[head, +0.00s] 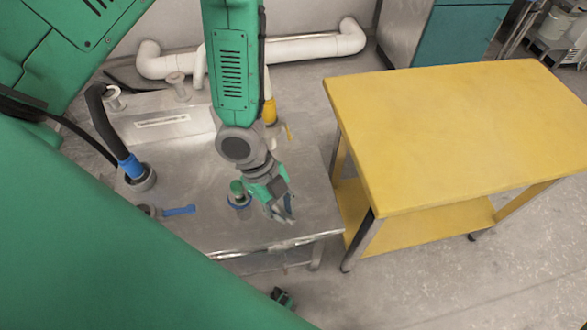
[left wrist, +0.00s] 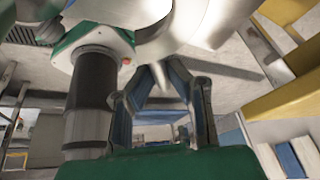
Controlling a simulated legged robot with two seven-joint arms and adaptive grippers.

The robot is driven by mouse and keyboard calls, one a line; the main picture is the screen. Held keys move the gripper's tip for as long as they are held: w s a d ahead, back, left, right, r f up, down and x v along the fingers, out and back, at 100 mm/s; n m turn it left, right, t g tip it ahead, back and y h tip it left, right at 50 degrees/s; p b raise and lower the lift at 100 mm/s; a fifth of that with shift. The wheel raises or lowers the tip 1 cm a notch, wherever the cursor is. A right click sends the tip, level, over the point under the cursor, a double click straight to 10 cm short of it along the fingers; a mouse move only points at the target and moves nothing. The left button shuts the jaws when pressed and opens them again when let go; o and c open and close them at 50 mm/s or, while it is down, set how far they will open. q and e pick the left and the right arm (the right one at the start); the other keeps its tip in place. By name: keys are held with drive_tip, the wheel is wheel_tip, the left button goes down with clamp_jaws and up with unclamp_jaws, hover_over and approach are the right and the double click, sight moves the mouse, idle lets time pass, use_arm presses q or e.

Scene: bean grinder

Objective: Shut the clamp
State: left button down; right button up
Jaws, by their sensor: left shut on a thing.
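My left gripper (head: 284,212) is low over the right front part of the metal table, just right of a green knob (head: 237,188) with a blue ring at its base. In the left wrist view, its fingers (left wrist: 160,78) come together at a pale metal piece. I take this for part of the clamp, but the fingers hide most of it and I cannot tell how far the clamp is closed. A blue handle (head: 180,210) lies left of the knob, apart from the gripper.
The grey metal table (head: 215,235) carries a black hose with a blue collar (head: 131,167) at the left. A yellow table (head: 445,130) stands close on the right, with a narrow gap. A white pipe (head: 300,48) runs along the back wall.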

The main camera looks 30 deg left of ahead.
use_arm(q)
drive_tip(key=s+a+m+g+y+p, duration=0.2)
drive_tip(key=s+a+m+p, duration=0.4)
drive_tip(key=m, duration=0.4)
drive_tip(key=shift+s+a+g, duration=0.7)
drive_tip(key=shift+s+a, duration=0.2)
drive_tip(key=shift+s, duration=0.1)
drive_tip(key=c, duration=1.7)
unclamp_jaws()
drive_tip(key=shift+o, duration=0.7)
